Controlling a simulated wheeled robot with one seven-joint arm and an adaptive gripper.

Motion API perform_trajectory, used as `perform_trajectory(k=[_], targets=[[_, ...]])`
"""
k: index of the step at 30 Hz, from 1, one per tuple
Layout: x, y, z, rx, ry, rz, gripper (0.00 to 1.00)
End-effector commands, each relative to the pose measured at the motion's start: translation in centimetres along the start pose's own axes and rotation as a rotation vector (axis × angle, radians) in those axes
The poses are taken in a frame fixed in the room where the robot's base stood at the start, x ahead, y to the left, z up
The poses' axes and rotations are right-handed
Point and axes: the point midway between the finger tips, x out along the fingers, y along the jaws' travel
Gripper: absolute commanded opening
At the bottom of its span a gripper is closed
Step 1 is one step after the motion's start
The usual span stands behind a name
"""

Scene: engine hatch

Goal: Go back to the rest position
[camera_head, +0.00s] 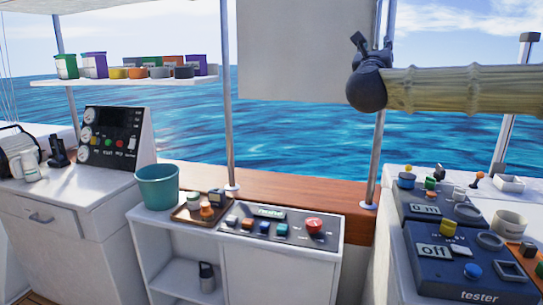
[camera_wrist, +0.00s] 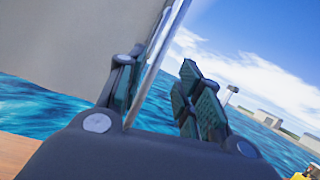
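My gripper (camera_head: 360,42) is raised at the upper right of the head view, at the end of my arm, which comes in from the right edge. It is well above the counters and in front of the sea. In the wrist view my gripper (camera_wrist: 156,72) has its two fingers apart, with no object held between them. A thin metal pole (camera_wrist: 158,60) shows in the gap, seemingly behind the fingers. I cannot tell how far it is from them.
A hanging pale panel (camera_head: 290,50) and an upright post (camera_head: 378,150) are near my gripper in the picture. Below are a control panel (camera_head: 280,228), a teal bucket (camera_head: 157,187) and a tester box (camera_head: 470,270). A shelf (camera_head: 130,80) with several tubs hangs at left.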

Motion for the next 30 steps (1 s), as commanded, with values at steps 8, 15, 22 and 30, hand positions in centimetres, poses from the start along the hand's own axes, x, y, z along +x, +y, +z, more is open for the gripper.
perform_trajectory(k=[8, 15, 22, 30], targets=[[-1.7, 5.6, -5.9, -0.204, 0.037, 0.115, 0.35], [-6.1, 12.8, -15.6, -0.510, 0.078, 0.309, 0.35], [-12.7, 18.1, -25.9, -0.815, 0.096, 0.536, 0.35], [-22.8, 21.1, -37.4, -1.149, 0.081, 0.834, 0.35]])
